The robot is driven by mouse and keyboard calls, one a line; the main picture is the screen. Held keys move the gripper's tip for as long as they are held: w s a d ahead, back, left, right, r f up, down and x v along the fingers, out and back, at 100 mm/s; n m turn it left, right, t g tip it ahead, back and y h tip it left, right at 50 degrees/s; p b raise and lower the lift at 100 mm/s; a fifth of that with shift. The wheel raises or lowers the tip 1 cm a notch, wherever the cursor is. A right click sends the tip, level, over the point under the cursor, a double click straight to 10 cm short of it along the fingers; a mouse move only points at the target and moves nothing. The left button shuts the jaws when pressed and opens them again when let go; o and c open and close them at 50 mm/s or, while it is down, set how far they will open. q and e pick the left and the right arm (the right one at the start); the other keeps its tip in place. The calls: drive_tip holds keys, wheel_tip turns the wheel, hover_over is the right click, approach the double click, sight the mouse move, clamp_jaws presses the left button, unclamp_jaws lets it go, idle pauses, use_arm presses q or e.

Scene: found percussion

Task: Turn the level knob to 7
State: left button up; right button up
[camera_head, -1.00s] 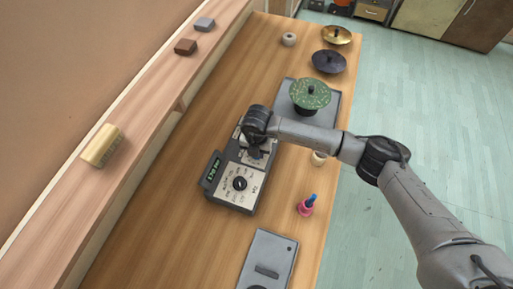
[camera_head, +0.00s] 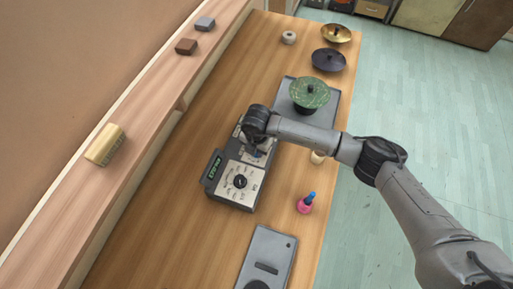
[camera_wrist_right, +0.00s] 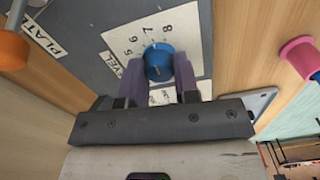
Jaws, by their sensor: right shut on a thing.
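The level knob (camera_wrist_right: 158,62) is a blue round knob on a cream dial plate (camera_wrist_right: 123,40) marked with numbers; 6, 7 and 8 show along its far side in the right wrist view. My right gripper (camera_wrist_right: 160,75) is shut on the knob, one purple finger on each side. A pale mark shows on the knob's edge toward the numbers, but I cannot tell exactly which one it meets. In the head view, my right gripper (camera_head: 257,150) is over the grey box (camera_head: 219,193), and my arm covers much of the knob. My left gripper is not in view.
The box also carries a black knob (camera_head: 240,181) and a green-lit display (camera_head: 214,167). A pink-and-blue object (camera_head: 306,203) and a grey panel (camera_head: 283,247) lie nearby. Table to the box's left is clear.

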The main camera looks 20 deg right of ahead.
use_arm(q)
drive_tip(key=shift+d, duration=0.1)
use_arm(e)
drive_tip(key=o, duration=0.9)
drive_tip(key=shift+r, duration=0.1)
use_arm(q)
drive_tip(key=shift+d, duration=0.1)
use_arm(e)
drive_tip(key=shift+r, duration=0.25)
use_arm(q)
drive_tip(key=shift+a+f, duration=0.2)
use_arm(e)
wheel_tip(320, 180, up, 13)
drive_tip(key=shift+r, duration=0.1)
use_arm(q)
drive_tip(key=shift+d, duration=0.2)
